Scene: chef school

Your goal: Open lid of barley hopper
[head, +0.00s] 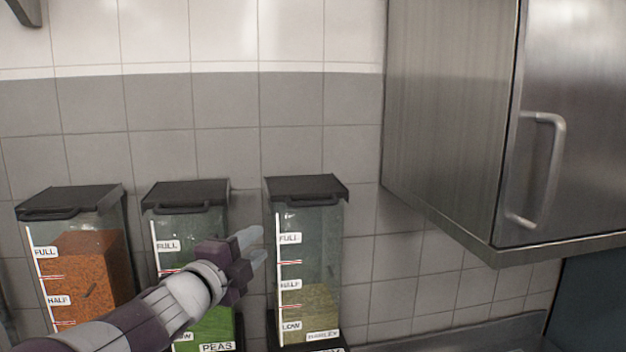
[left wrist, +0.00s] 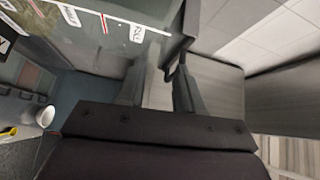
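The barley hopper (head: 308,258) is the rightmost clear bin against the tiled wall, labelled BARLEY and filled to about half. Its dark lid (head: 305,187) is shut, with a handle along the front edge. My left gripper (head: 256,248) is open and empty, in front of the bins, between the peas and barley hoppers in the picture and below lid height. In the left wrist view, my two fingers (left wrist: 158,78) are apart, with a dark lid edge (left wrist: 186,30) and a clear bin wall (left wrist: 100,42) close beyond them. My right gripper is not in view.
The peas hopper (head: 184,236), partly hidden by my left arm, and a hopper of orange grain (head: 92,262) stand to the left, lids shut. A steel cabinet (head: 450,110) with a bar handle hangs at upper right. Wall space above the lids is clear.

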